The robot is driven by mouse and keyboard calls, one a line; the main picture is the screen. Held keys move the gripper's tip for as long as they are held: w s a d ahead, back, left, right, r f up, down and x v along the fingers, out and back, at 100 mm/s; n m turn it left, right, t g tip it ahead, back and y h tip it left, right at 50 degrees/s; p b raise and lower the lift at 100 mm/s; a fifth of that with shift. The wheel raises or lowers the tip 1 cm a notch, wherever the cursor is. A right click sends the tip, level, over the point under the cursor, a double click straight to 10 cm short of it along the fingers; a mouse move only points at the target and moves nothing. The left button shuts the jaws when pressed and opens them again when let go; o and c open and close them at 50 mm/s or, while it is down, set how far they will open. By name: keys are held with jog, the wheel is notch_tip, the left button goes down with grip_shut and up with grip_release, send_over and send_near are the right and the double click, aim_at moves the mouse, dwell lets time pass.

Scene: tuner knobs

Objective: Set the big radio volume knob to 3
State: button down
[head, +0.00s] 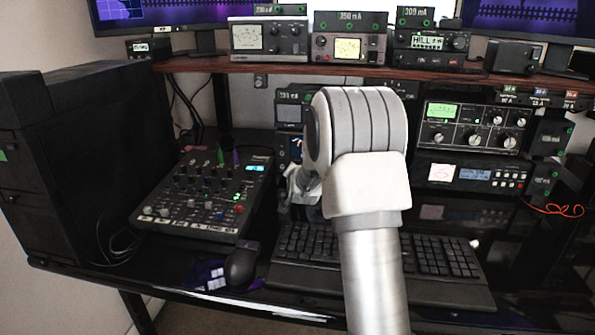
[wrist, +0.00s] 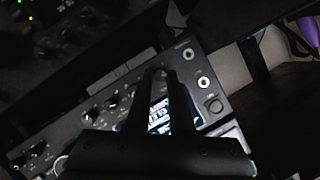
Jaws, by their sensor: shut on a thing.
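In the wrist view, a dark radio panel (wrist: 221,111) runs diagonally, with a lit blue-white screen (wrist: 158,116) partly covered by my fingers and several small round knobs to its left. My gripper (wrist: 160,76) reaches over this panel, its two dark fingers converging at the tips. It is shut on a small knob at the panel, mostly hidden between the fingertips; its marking and setting cannot be read. In the head view, my gripper (head: 303,186) is partly hidden by my arm, low in front of stacked radio units (head: 291,114) left of centre.
A mixer (head: 207,192) stands to the left, with a mouse (head: 241,263) and a keyboard (head: 440,258) in front. A grey radio with several knobs (head: 470,127) stands right of my arm. A shelf (head: 230,65) above carries more radios.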

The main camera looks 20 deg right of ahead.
jog(key=shift+a+f, duration=0.1)
jog(key=c, duration=0.8)
grip_release()
jog(key=shift+p+v, duration=1.95)
jog(key=shift+v, duration=6.75)
